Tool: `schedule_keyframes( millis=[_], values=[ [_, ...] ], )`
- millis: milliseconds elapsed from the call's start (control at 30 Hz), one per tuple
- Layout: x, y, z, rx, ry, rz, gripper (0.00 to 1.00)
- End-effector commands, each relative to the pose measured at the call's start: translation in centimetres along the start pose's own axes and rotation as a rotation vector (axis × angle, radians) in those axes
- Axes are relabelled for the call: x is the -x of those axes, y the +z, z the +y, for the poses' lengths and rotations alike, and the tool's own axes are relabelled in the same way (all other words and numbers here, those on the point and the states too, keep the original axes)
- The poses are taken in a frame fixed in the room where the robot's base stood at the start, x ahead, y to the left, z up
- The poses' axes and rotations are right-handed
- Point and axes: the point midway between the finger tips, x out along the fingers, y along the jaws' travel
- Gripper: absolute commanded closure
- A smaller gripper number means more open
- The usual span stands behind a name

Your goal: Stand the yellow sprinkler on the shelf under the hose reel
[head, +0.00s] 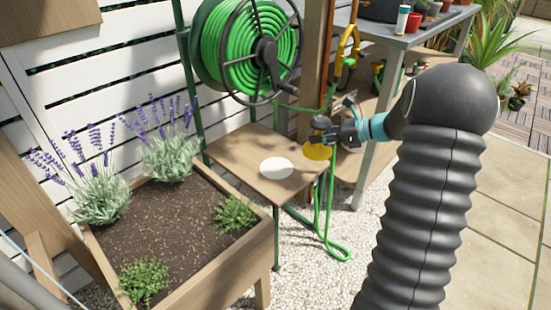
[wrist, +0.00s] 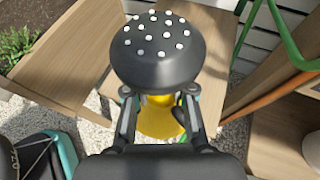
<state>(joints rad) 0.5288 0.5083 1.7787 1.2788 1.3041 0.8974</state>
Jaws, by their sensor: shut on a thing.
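The yellow sprinkler has a round black head (wrist: 158,48) with white dots and a yellow base (wrist: 160,122). In the head view its yellow base (head: 316,152) shows by the right edge of the wooden shelf (head: 245,148). My gripper (head: 338,132) is shut on the sprinkler below its black head, with a finger on each side in the wrist view (wrist: 158,93). The sprinkler looks about upright; its height above the shelf is hard to judge. The green hose reel (head: 250,45) hangs above the shelf. A white disc (head: 277,167) lies on the shelf.
A planter (head: 262,245) with lavender stands left of the shelf. A green hose (head: 328,215) hangs down at the shelf's right side. A wooden post (head: 316,60) and a metal-topped bench (head: 418,40) stand to the right. The shelf's top is otherwise clear.

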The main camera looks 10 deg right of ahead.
Motion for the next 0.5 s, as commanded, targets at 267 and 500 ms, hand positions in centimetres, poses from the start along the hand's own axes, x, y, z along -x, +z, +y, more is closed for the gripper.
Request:
schedule_keyframes(
  millis=[267,500],
  values=[
    [-5.3,-1.0,0.6,-0.003,0.000,0.000,1.00],
    [-10.4,-1.8,1.2,-0.003,0.000,0.000,1.00]
  ],
)
